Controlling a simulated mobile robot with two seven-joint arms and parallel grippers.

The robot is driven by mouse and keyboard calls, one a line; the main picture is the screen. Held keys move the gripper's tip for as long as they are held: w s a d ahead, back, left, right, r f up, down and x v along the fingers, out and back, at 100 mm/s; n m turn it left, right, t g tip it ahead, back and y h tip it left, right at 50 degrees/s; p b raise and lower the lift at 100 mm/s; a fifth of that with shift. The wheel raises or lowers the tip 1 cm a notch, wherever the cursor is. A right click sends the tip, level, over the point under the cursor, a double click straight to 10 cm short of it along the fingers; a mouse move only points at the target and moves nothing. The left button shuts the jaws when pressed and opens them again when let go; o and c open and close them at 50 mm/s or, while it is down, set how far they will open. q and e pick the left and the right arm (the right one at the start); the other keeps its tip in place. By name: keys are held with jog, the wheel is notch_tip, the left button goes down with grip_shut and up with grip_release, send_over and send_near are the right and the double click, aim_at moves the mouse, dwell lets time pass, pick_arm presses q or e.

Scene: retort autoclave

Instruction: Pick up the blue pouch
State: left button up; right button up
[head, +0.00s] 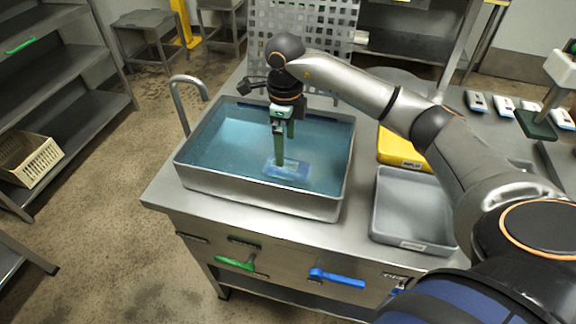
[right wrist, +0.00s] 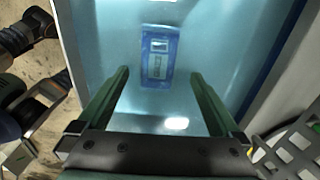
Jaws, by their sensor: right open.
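The blue pouch (head: 288,169) lies under the water in the steel basin (head: 262,201), right of the basin's middle in the head view. In the right wrist view the pouch (right wrist: 158,56) shows beyond the fingertips, between their lines, with a pale label on it. My right gripper (head: 284,160) points down into the basin with its green fingers apart. In the right wrist view the right gripper (right wrist: 160,72) is open with nothing between its fingers. In the head view a finger overlaps the pouch; I cannot tell whether they touch.
A grey tray (head: 412,243) and a yellow tray (head: 396,151) sit right of the basin. A faucet (head: 188,96) stands at its left edge. A perforated panel (head: 303,42) rises behind it. Green (head: 235,263) and blue (head: 337,278) handles are on the counter front.

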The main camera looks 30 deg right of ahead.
aim_at(288, 165)
jog(key=f, duration=0.3)
jog(key=f+p, duration=0.1)
jog(key=f, duration=0.1)
jog(key=shift+s+f, duration=0.35)
jog(key=shift+s, duration=0.05)
jog(key=shift+f, duration=0.35)
jog(key=shift+w+d, duration=0.1)
jog(key=c, duration=1.4)
